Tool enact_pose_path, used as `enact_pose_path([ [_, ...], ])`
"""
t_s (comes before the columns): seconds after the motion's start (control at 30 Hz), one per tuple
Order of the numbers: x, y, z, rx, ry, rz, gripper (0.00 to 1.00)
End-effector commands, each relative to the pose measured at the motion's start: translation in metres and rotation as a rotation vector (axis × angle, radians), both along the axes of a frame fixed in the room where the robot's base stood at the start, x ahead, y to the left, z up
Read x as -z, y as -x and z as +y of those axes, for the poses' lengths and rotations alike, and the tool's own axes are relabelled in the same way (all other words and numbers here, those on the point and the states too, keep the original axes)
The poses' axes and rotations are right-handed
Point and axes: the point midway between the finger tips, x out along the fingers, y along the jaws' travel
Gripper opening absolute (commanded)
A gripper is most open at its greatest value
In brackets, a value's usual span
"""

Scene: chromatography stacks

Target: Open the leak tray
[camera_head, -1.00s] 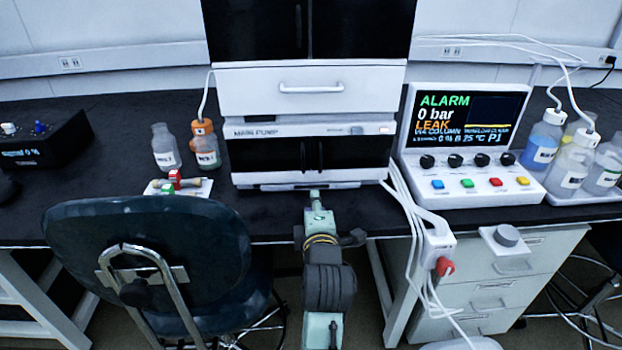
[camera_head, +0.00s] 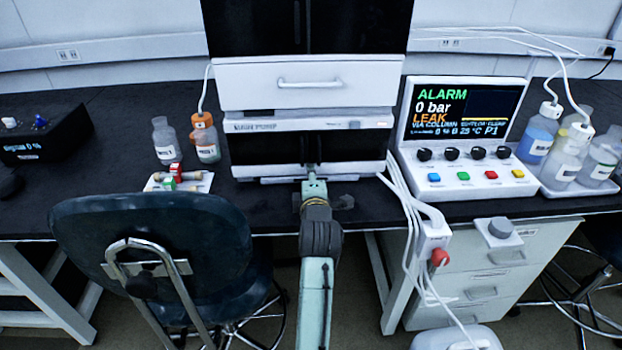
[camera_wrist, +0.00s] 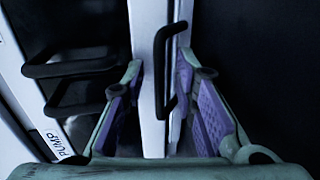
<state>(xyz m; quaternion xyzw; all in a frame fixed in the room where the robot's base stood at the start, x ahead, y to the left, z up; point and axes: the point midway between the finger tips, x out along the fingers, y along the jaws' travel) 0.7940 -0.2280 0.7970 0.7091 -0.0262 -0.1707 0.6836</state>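The leak tray (camera_head: 270,180) seems to be the thin white front strip at the foot of the main pump unit (camera_head: 340,124). In the wrist view, turned on its side, a white strip (camera_wrist: 148,30) carries a dark bar handle (camera_wrist: 170,75). My gripper (camera_wrist: 162,75) is open, with one purple-padded finger on each side of this handle. Whether a finger touches it I cannot tell. In the head view my gripper (camera_head: 312,172) is in front of the strip and covers its middle. The strip looks flush with the unit.
Two dark pump door handles (camera_wrist: 70,65) lie close beside my left finger. A white drawer (camera_head: 320,84) is above the pump. An alarm console (camera_head: 465,135) stands right, with hanging white cables (camera_head: 405,195). Bottles (camera_head: 166,140) and a chair (camera_head: 150,230) are left.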

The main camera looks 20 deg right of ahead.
Motion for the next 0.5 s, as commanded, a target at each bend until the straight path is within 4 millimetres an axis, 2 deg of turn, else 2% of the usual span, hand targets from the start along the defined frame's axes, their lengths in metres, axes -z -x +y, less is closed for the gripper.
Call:
enact_pose_path([
  [0.03, 0.0000, 0.0001, 0.0000, 0.000, 0.000, 0.000, 0.22],
  [0.37, -0.0001, 0.0003, 0.0001, 0.000, 0.000, 0.000, 0.00],
  [0.5, -0.0001, 0.0003, 0.0001, 0.000, 0.000, 0.000, 0.00],
])
